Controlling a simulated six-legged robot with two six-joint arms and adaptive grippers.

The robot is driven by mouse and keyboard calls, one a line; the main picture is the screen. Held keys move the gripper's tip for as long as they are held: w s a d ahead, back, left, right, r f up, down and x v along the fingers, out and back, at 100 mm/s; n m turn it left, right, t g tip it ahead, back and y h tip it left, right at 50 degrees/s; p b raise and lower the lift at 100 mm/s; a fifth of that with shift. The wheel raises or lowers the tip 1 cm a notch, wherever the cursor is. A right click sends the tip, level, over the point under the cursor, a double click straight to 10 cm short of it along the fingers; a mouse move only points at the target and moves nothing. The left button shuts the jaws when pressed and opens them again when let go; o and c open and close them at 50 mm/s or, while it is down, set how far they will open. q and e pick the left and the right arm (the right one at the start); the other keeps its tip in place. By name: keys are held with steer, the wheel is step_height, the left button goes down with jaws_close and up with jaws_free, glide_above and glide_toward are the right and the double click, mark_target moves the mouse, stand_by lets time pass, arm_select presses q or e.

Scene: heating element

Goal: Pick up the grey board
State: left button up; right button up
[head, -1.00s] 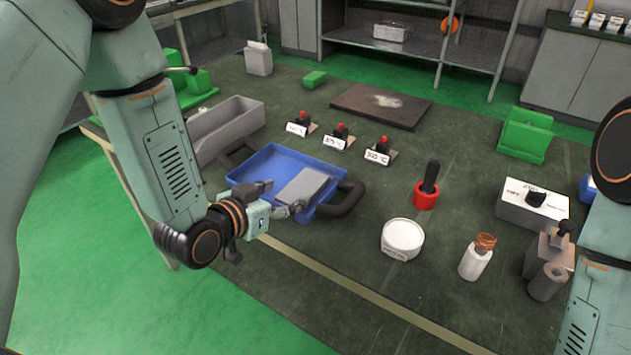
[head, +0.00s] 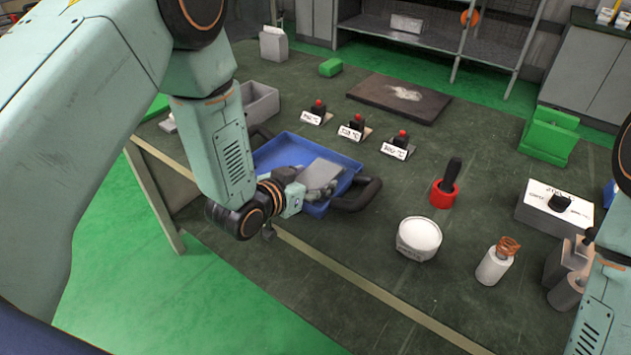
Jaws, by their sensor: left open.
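The grey board (head: 322,172) is a flat light-grey plate in the blue tray (head: 284,151), near the tray's right side. My left gripper (head: 318,186) is open at the board's near edge, with its fingers by the board. I cannot tell whether they touch it or lie around it. My left wrist and forearm hide the tray's near left part. My right arm shows only in part at the right edge, and its gripper is out of view.
The tray has black handles, the right one (head: 357,196) close to my gripper. A white tub (head: 418,239), a red holder with a black handle (head: 445,193) and a white bottle (head: 494,265) stand to the right. Three red-topped switches (head: 356,127) stand behind the tray.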

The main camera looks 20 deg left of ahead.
mark_target(314, 181)
arm_select(q)
steer(key=shift+w+d, duration=0.15)
steer(key=shift+d, duration=0.35)
steer(key=shift+a, duration=0.45)
steer(key=shift+c, duration=2.2)
steer(key=shift+d, duration=0.35)
steer(key=c, duration=0.4)
steer(key=shift+o, duration=0.2)
steer(key=shift+a, duration=0.25)
steer(key=shift+w+r, duration=0.1)
steer(key=shift+r, duration=0.15)
step_height(314, 181, up, 9)
steer(key=p, duration=0.1)
steer(key=shift+r+p, duration=0.15)
steer(key=shift+p, duration=0.2)
arm_select(e)
steer(key=shift+d+r, duration=0.1)
steer(key=shift+r, duration=0.65)
